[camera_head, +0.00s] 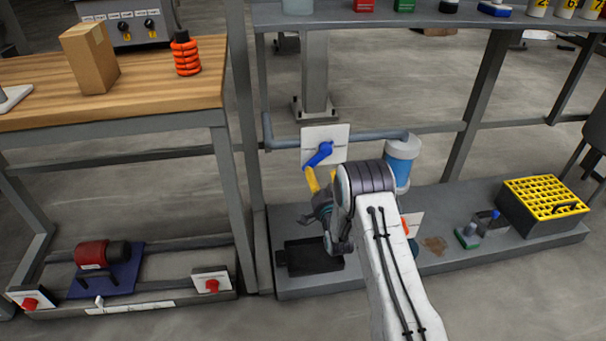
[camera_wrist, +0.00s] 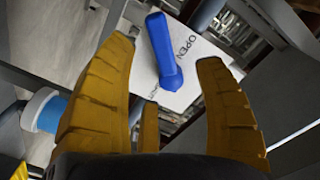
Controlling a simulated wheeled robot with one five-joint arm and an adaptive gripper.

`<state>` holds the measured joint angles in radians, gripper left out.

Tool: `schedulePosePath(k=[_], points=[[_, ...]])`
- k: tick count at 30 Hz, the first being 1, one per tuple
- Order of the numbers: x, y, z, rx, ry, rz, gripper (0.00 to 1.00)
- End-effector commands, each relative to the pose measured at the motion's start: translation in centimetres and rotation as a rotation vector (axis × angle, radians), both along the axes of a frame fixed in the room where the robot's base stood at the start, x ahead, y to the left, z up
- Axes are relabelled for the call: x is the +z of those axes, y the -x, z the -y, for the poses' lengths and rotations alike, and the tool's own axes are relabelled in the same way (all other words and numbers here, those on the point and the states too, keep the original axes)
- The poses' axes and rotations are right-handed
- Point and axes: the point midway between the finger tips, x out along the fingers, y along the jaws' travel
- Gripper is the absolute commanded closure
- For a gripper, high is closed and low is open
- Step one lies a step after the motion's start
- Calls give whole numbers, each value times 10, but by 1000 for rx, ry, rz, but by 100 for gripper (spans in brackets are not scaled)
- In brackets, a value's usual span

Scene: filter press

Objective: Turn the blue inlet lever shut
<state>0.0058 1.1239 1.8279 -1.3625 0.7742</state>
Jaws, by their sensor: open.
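The blue inlet lever (camera_head: 319,154) sits on a white plate (camera_head: 338,133) on the grey pipe, under the shelf. In the wrist view the lever (camera_wrist: 164,52) shows beyond my fingers, in front of the white plate (camera_wrist: 205,68) with the word OPEN on it. My gripper (camera_head: 313,180) is just below the lever in the head view. In the wrist view its yellow fingers (camera_wrist: 165,85) are spread, with the lever in line with the gap between them. Nothing is held. Whether a finger touches the lever cannot be told.
A blue and white filter housing (camera_head: 401,162) hangs on the pipe (camera_head: 372,135) right of the lever. A black tray (camera_head: 312,258) lies below my gripper. A yellow-topped crate (camera_head: 545,205) stands on the low platform at the right. A wooden bench (camera_head: 140,92) is at the left.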

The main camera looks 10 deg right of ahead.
Motion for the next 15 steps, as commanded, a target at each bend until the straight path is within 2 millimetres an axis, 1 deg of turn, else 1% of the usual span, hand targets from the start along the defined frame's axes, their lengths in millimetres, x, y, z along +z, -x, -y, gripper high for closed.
schedulePosePath(k=[1,3,8,15], points=[[-8,0,0,-1,-5,8,36],[-10,-1,0,-1,-10,18,36],[-13,-8,0,0,-13,24,36],[-14,-29,0,0,-12,24,36]])
